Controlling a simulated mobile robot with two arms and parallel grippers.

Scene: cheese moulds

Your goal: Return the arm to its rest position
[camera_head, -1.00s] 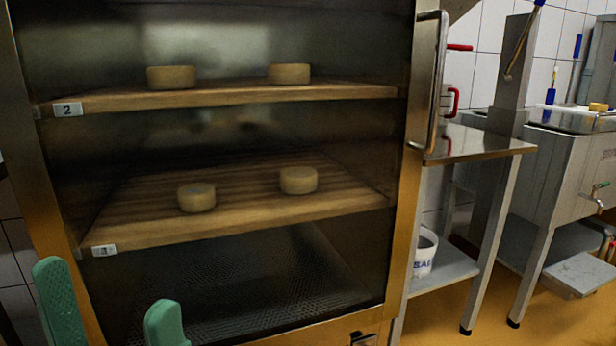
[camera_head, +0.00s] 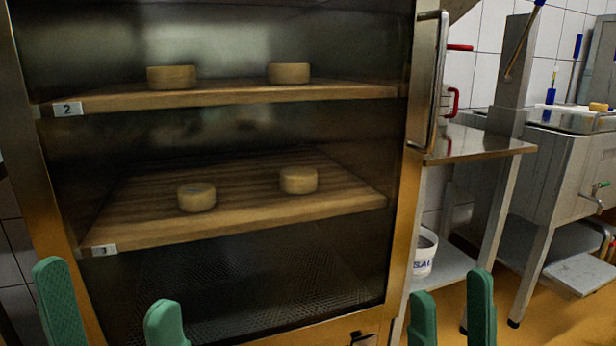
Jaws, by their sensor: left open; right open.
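My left gripper (camera_head: 112,300) shows at the bottom left as two green fingertips set wide apart, open and empty. My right gripper (camera_head: 452,308) shows at the bottom right as two green fingertips with a gap between them, open and empty. Both are in front of the cabinet and touch nothing that I can see. The rest of both arms is out of view below.
A metal cabinet (camera_head: 400,240) with a long handle (camera_head: 430,90) holds wooden shelves. The upper shelf (camera_head: 225,97) and lower shelf (camera_head: 245,213) each bear two round cheeses. A steel table (camera_head: 485,145), a white bucket (camera_head: 424,252) and a vat (camera_head: 565,170) stand at right.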

